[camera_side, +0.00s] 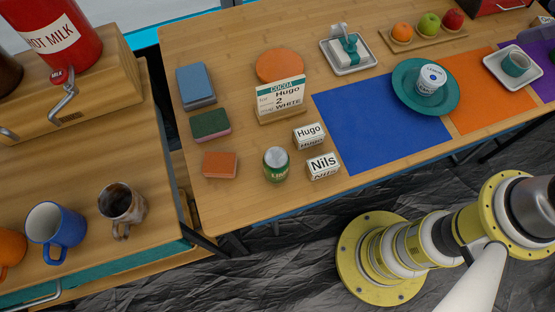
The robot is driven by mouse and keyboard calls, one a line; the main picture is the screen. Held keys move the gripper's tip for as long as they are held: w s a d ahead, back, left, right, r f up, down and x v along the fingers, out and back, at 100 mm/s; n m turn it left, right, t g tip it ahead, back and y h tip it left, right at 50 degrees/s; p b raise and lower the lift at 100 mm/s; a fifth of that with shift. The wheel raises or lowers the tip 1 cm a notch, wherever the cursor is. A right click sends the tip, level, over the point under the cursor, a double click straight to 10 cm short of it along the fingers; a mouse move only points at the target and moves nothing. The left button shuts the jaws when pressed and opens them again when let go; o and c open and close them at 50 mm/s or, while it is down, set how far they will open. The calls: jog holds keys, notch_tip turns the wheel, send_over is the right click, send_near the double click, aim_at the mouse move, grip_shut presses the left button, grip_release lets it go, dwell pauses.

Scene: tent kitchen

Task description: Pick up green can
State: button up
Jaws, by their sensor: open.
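A green can (276,164) stands upright on the wooden table near its front edge. It has a silver top and a light label. Nothing touches it that I can see. My gripper is out of the picture; only my base and lower arm links show at the bottom right, apart from the can.
Name blocks Hugo (309,136) and Nils (322,166) stand close right of the can. An orange sponge (220,164) lies to its left, and a cocoa order card (281,99) stands behind. A blue mat (370,135) lies further right, with a teal plate (407,97) overlapping it.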

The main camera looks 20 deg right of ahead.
jog(key=w+a+f+n+g+y, duration=0.1)
jog(key=w+a+f+n+g, duration=0.3)
jog(key=w+a+n, duration=0.9)
jog(key=n+g+h, duration=0.1)
jog(key=n+g, duration=0.1)
send_over(279, 156)
notch_tip(279, 156, down, 20)
jog(key=shift+d+f, duration=0.1)
jog(key=shift+f, duration=0.45)
notch_tip(279, 156, down, 8)
jog(key=shift+r, duration=0.25)
jog(key=shift+a+f, duration=0.15)
jog(key=shift+f, duration=1.25)
jog(key=shift+a+f, duration=0.15)
jog(key=shift+f, duration=1.2)
jog(key=c, duration=1.3)
jog(key=shift+r, duration=0.1)
